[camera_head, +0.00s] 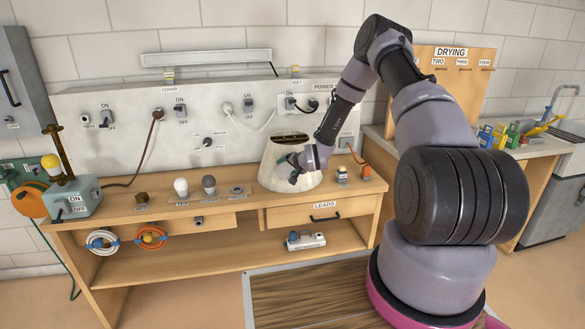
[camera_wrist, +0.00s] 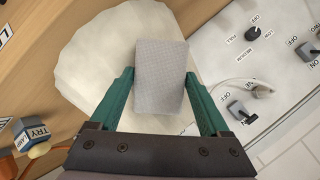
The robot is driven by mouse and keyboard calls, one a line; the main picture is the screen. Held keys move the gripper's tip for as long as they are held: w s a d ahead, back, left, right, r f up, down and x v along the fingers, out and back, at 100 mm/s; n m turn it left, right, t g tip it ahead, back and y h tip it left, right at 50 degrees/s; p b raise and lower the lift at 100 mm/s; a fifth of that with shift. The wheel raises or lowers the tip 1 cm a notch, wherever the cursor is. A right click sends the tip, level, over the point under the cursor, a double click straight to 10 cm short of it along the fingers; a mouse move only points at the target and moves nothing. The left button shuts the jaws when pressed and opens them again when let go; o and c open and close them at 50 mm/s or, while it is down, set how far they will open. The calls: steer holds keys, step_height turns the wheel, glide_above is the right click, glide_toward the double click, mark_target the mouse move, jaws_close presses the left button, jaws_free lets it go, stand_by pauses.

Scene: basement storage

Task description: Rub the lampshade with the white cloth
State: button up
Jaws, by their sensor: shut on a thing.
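The lampshade (camera_head: 285,170), off-white and wide at the base, stands on the wooden bench at its right half. It also fills the upper left of the wrist view (camera_wrist: 90,65). My gripper (camera_head: 294,165) is at the front right side of the lampshade. In the wrist view the green fingers of my gripper (camera_wrist: 160,85) are closed on the sides of the cloth (camera_wrist: 162,75), a flat light-grey rectangle. The cloth lies over the lampshade in that view; whether it touches the surface I cannot tell. In the head view the cloth is hidden by my gripper.
The bench (camera_head: 150,212) holds bulbs (camera_head: 181,187), small parts and a lamp base with a switch (camera_head: 72,198). A switch panel (camera_head: 205,130) stands behind, with cords hanging. A drying board (camera_head: 455,75) is at right.

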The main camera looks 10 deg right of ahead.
mark_target(287, 170)
steer(key=shift+a, duration=0.55)
steer(key=shift+s+r, duration=0.3)
steer(key=shift+s, duration=0.65)
steer(key=shift+s+r, duration=0.35)
steer(key=shift+s, duration=0.6)
steer(key=shift+s+r, duration=0.3)
steer(key=shift+s, duration=0.65)
steer(key=shift+s, duration=0.1)
steer(key=shift+s+r, duration=0.25)
steer(key=shift+s, duration=0.45)
steer(key=shift+s+r, duration=0.2)
steer(key=shift+s, duration=0.45)
